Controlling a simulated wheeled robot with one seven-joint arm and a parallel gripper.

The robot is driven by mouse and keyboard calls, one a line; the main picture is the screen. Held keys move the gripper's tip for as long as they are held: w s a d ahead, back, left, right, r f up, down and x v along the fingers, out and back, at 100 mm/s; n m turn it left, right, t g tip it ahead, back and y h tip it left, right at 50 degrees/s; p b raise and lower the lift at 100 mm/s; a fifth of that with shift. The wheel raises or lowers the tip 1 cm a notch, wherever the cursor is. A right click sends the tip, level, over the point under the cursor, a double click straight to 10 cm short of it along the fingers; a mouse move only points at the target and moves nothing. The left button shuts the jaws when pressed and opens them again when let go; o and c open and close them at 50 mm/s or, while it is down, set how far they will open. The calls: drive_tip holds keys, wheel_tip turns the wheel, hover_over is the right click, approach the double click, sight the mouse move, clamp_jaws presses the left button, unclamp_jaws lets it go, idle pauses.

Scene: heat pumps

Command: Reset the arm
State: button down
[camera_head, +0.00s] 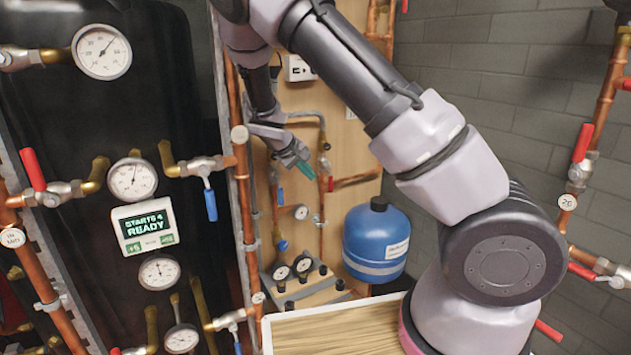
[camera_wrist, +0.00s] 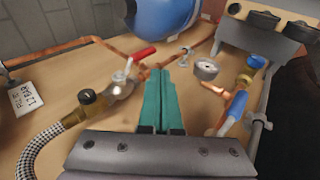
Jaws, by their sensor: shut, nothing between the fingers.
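My arm reaches from the lower right up and over to the left in the head view. My gripper (camera_head: 304,167) hangs at its end, in front of the wooden panel (camera_head: 347,130) with copper pipes. In the wrist view my gripper (camera_wrist: 164,84) shows two teal fingers side by side, shut with nothing between them. A red-handled valve (camera_wrist: 140,58) appears left of the fingertips in the wrist view. A small gauge (camera_wrist: 206,70) and a blue fitting (camera_wrist: 238,105) appear to the right. Whether the fingers touch anything cannot be told.
A black cylinder (camera_head: 150,75) with gauges and a display (camera_head: 145,228) reading "STARTS 4 READY" fills the left. Copper pipes (camera_head: 238,185) run between it and my gripper. A wooden top (camera_head: 335,330) lies below.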

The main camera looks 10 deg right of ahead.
drive_tip(key=shift+s+a+r, duration=0.2)
drive_tip(key=shift+a+r, duration=0.05)
drive_tip(key=shift+r, duration=0.15)
drive_tip(key=s+d+r+m+y, duration=0.2)
drive_tip(key=s+d+r+m, duration=0.1)
drive_tip(key=s+r, duration=0.5)
drive_tip(key=s+d+r+m+t+y, duration=0.1)
drive_tip(key=s+d+r+m+y, duration=0.1)
drive_tip(key=s+r, duration=0.7)
drive_tip(key=s+d+r+m+t+y, duration=0.1)
drive_tip(key=s+d+r+m+y, duration=0.2)
drive_tip(key=s+r, duration=0.6)
drive_tip(key=s+y, duration=0.1)
drive_tip(key=s, duration=0.3)
drive_tip(key=shift+d+r+m, duration=0.2)
drive_tip(key=shift+d+m, duration=0.1)
drive_tip(key=shift+d, duration=0.1)
